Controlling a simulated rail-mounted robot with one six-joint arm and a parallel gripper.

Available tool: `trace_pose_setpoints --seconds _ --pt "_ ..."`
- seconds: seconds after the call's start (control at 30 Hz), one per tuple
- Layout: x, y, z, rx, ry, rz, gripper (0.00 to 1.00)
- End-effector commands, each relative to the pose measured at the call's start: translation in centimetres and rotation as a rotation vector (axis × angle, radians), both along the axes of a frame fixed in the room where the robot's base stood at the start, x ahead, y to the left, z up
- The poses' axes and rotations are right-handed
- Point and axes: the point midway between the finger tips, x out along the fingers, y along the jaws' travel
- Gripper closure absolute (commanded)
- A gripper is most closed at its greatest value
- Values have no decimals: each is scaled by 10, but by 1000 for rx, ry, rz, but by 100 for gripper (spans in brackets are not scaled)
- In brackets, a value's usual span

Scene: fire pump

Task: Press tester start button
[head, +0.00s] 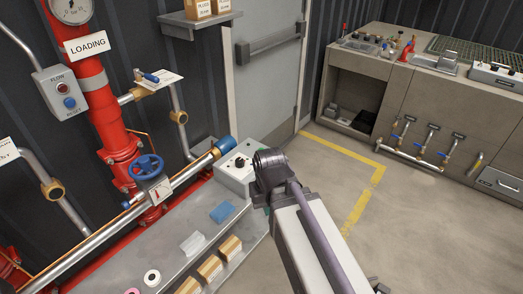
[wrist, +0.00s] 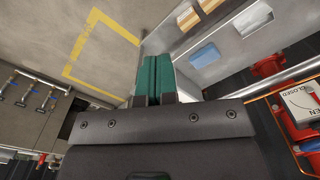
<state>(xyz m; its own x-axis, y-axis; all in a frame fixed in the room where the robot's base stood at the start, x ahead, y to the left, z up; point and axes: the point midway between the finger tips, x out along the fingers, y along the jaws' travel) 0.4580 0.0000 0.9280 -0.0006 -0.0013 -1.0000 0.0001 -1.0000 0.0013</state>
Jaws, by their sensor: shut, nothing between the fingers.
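A light grey box (head: 232,180) with a dark round control on its top stands at the far end of the metal shelf; it looks like the tester. My arm covers its right side, and I cannot make out a start button. My gripper is mostly hidden behind my wrist in the head view, just right of the box. In the wrist view my gripper (wrist: 153,82) shows two teal fingers pressed together, with nothing between them.
A blue cloth (head: 223,212) and a white pad lie on the shelf (head: 172,231), with cartons below. A pipe with a blue end (head: 223,146) runs close behind the box. A wall box with red and blue buttons (head: 62,93) hangs upper left. The floor right of the shelf is clear.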

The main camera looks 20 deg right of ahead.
Motion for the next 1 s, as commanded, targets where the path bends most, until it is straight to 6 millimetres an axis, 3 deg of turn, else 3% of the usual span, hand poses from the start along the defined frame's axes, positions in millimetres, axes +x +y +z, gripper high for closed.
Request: trace_pose_setpoints --seconds 0.13,0.27,0.37,0.63,1.0 --pt "0 -2 -4 0 0 -4 100" --pt "14 -14 -28 0 0 -32 100" --pt "50 -25 -45 16 -10 -60 100" --pt "177 -55 -77 100 -157 -168 100" --pt "355 -103 -91 239 -441 -363 100"
